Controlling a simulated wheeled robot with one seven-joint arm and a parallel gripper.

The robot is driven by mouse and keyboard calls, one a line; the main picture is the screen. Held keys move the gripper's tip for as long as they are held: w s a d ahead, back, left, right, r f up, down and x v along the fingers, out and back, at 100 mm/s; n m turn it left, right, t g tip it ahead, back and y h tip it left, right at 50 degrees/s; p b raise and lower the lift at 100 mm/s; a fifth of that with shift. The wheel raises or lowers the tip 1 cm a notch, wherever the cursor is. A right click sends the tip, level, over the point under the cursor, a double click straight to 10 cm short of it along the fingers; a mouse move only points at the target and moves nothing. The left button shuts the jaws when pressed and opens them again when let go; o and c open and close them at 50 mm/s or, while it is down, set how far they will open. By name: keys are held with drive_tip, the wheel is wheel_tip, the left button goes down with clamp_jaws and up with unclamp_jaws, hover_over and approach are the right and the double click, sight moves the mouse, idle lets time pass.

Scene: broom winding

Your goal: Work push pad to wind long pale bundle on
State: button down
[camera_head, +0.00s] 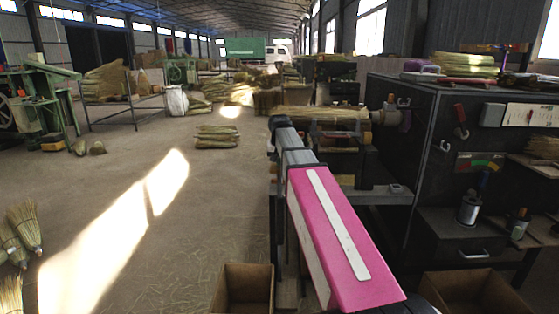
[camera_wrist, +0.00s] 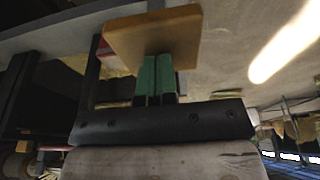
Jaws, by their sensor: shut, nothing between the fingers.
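The long pale bundle (camera_head: 325,113) lies level at the machine in the head view, with its right end at a round grey holder (camera_head: 390,117). My gripper is hidden behind my arm in the head view.
A dark cabinet (camera_head: 385,160) with hanging tools stands at the right. A small grey box (camera_head: 397,188) sits on a ledge beside the machine. Open cartons (camera_head: 240,288) stand low in front. The floor at the left is mostly clear, with broom heads (camera_head: 22,225) at the edge.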

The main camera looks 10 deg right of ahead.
sight(280, 176)
drive_tip(key=shift+f, duration=3.6)
drive_tip(key=shift+r, duration=0.1)
wheel_tip(280, 176, up, 10)
drive_tip(key=shift+f, duration=0.15)
